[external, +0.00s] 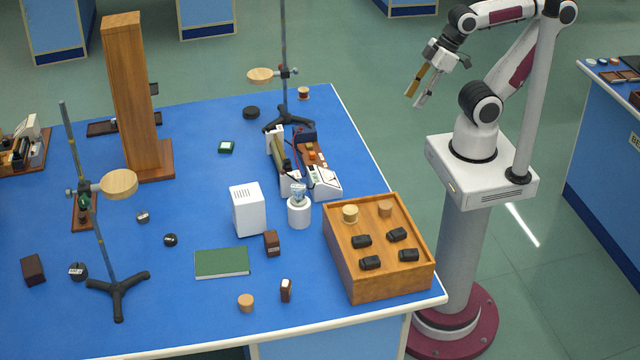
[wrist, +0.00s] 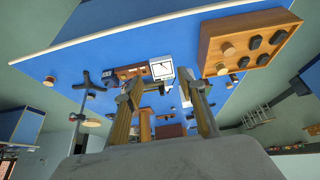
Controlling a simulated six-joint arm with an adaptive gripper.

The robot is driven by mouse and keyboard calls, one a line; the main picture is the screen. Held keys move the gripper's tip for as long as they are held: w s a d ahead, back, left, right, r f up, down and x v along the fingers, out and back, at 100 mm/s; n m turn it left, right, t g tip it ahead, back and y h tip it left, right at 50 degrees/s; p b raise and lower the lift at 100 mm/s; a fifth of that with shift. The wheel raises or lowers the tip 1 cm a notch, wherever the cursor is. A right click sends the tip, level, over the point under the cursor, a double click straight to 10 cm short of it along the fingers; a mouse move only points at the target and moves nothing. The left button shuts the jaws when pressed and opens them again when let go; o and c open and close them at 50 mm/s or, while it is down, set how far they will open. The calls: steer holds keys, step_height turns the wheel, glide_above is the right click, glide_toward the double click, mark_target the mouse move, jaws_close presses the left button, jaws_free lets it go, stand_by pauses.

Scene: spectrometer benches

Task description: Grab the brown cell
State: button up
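I cannot tell for certain which thing is the brown cell. A brown cylinder (external: 385,208) stands at the back right of a wooden box (external: 342,262), next to a paler tan cylinder (external: 350,213). A small brown block (external: 272,243) stands on the blue table left of the box, and a darker brown block (external: 33,270) is at the far left. A narrow brown and white block (external: 286,290) is near the front edge. My gripper (external: 414,100) is open and empty, raised beyond the table's right edge. Its two spread fingers also show in the wrist view (wrist: 160,85).
Several black pieces (external: 397,235) lie in the box. A white box (external: 248,209), a green book (external: 222,262) and two ring stands (external: 118,285) (external: 288,122) occupy the table. A tall wooden column (external: 130,100) rises at the back left. The air around my gripper is clear.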

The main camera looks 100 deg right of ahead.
steer(key=shift+o, duration=0.7)
steer(key=w+r, duration=0.2)
steer(key=w, duration=1.2)
steer(key=shift+t+h, duration=0.4)
steer(key=w+a+f, duration=0.3)
steer(key=w, duration=0.4)
steer(key=w+a+f, duration=0.4)
steer(key=w, duration=0.4)
steer(key=w+a+f, duration=0.4)
steer(key=w, duration=0.3)
steer(key=shift+w+a, duration=0.15)
steer(key=shift+w, duration=0.05)
glide_toward(272, 243)
steer(key=d+f, duration=0.3)
steer(key=d, duration=0.1)
steer(key=shift+w+a+f+y, duration=0.1)
steer(key=shift+f+y, duration=0.15)
steer(key=shift+y, duration=0.15)
